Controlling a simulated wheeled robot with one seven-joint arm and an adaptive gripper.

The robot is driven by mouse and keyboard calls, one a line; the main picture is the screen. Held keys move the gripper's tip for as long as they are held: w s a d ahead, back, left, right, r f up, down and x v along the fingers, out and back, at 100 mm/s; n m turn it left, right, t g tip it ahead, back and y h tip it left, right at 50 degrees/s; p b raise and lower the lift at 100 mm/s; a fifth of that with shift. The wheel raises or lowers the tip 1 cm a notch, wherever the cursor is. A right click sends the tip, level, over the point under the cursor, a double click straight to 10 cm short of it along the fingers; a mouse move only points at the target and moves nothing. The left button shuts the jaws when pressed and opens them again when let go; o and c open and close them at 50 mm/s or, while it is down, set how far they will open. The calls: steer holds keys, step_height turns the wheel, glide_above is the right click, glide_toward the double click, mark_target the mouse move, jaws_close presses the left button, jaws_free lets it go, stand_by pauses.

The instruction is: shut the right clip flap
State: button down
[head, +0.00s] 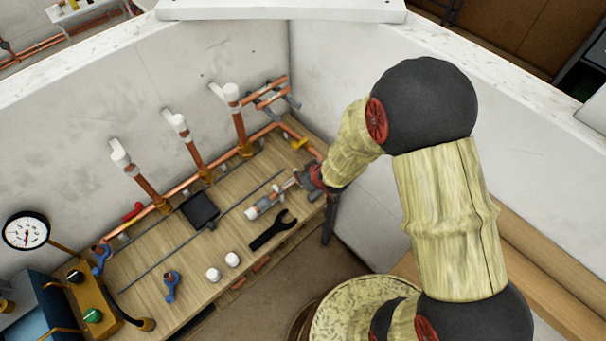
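The rightmost clip I can make out is by the right upright pipe (241,131). A yellow fitting (300,143) sits farther right on the run. No clip flap can be made out clearly; my arm may hide part of the right end.
A pressure gauge (26,230) stands at left. White walls close the corner behind and right.

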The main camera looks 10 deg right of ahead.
stand_by(0.4)
steer(key=c, duration=1.9)
jaws_free()
steer(key=shift+o, duration=0.7)
steer(key=shift+r, duration=0.1)
steer(key=v, duration=1.1)
steer(key=shift+s+r, duration=0.25)
steer(key=shift+d, duration=0.2)
